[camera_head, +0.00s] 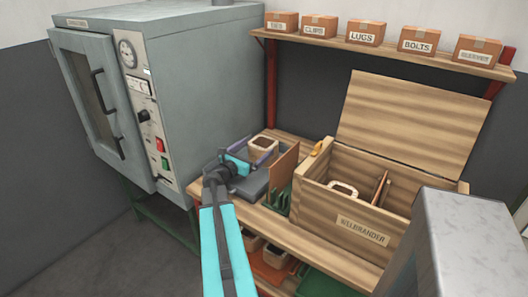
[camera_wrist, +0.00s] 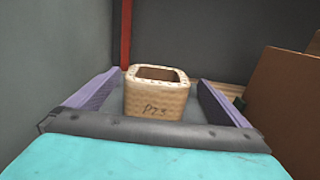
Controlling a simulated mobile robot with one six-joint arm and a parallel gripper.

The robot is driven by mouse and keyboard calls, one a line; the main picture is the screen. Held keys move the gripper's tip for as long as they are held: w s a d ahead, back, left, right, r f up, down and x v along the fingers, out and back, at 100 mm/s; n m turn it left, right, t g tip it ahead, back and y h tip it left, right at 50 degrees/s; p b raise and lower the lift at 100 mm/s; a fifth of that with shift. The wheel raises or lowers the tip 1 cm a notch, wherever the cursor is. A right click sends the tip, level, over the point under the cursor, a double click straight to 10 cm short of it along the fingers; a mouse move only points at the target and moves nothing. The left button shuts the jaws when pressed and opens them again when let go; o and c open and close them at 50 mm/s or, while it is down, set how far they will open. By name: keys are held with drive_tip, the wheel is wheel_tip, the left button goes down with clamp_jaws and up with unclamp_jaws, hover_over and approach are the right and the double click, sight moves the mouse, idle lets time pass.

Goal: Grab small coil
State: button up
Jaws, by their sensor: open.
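A small cream coil (camera_head: 262,146) with a square opening stands upright on the bench. Gaps show between the coil and both fingers in the wrist view (camera_wrist: 155,85). The coil's lower edge is hidden by the gripper's dark front bar. Another cream coil (camera_head: 343,188) lies inside the wooden box (camera_head: 362,222) labelled "WILLBRANDER".
A grey oven (camera_head: 208,75) stands to the left. A brown upright board (camera_head: 283,172) and green dividers stand right of the gripper. The box's lid (camera_head: 410,120) is raised. A shelf (camera_head: 400,56) with several cartons hangs above. Coloured trays (camera_head: 268,278) sit below the bench.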

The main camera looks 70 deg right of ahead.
sight(268, 139)
drive_tip(key=shift+x, duration=0.8)
drive_tip(key=shift+f+p+x, duration=0.1)
drive_tip(key=shift+p+x, duration=0.25)
drive_tip(key=shift+x, duration=0.45)
drive_tip(key=shift+f+p+x, duration=0.15)
drive_tip(key=shift+p+x, duration=0.2)
drive_tip(key=shift+x, duration=1.4)
drive_tip(key=shift+w, duration=0.1)
drive_tip(key=c, duration=1.2)
